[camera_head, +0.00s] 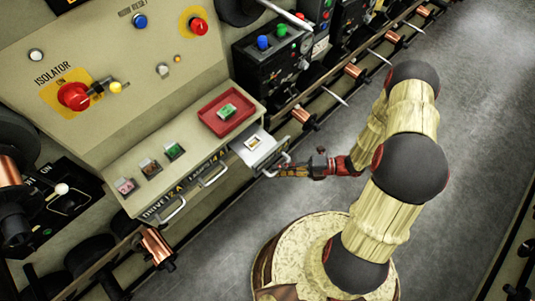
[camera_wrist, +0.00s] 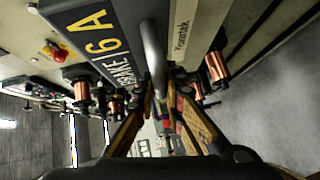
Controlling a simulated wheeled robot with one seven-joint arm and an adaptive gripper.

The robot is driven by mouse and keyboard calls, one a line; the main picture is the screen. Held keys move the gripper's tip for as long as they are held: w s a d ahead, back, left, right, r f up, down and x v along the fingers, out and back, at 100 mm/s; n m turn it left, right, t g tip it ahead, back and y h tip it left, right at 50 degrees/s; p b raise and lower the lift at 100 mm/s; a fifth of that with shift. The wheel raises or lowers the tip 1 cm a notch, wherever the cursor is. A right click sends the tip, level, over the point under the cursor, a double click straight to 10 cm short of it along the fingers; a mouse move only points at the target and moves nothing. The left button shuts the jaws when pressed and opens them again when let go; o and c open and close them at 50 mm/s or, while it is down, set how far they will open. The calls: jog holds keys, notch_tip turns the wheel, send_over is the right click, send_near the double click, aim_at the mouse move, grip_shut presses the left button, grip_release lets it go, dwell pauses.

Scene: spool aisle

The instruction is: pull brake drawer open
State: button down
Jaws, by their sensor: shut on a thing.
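The brake drawer (camera_head: 265,153) stands out from the right end of the sloped console, partly open, with a small pale card-like item inside. The exact contact is partly hidden by the fingers.
Two other drawers with handles (camera_head: 214,176) are closed to the left, one marked DRIVE. A red tray (camera_head: 227,112) with a green item and several small modules (camera_head: 150,169) lie on the console top. Copper spools (camera_head: 303,115) line the aisle. The grey floor (camera_head: 460,80) is clear.

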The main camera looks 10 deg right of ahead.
jog(key=shift+s+d+p, duration=0.2)
jog(key=shift+s+d, duration=0.4)
jog(key=shift+s, duration=0.25)
jog(key=shift+s+d+p, duration=0.2)
jog(key=shift+s+d, duration=0.35)
jog(key=shift+s, duration=0.3)
jog(key=c, duration=1.8)
grip_release()
jog(key=shift+c, duration=0.2)
jog(key=shift+d, duration=0.15)
jog(key=v, duration=1.1)
jog(key=shift+d, duration=0.35)
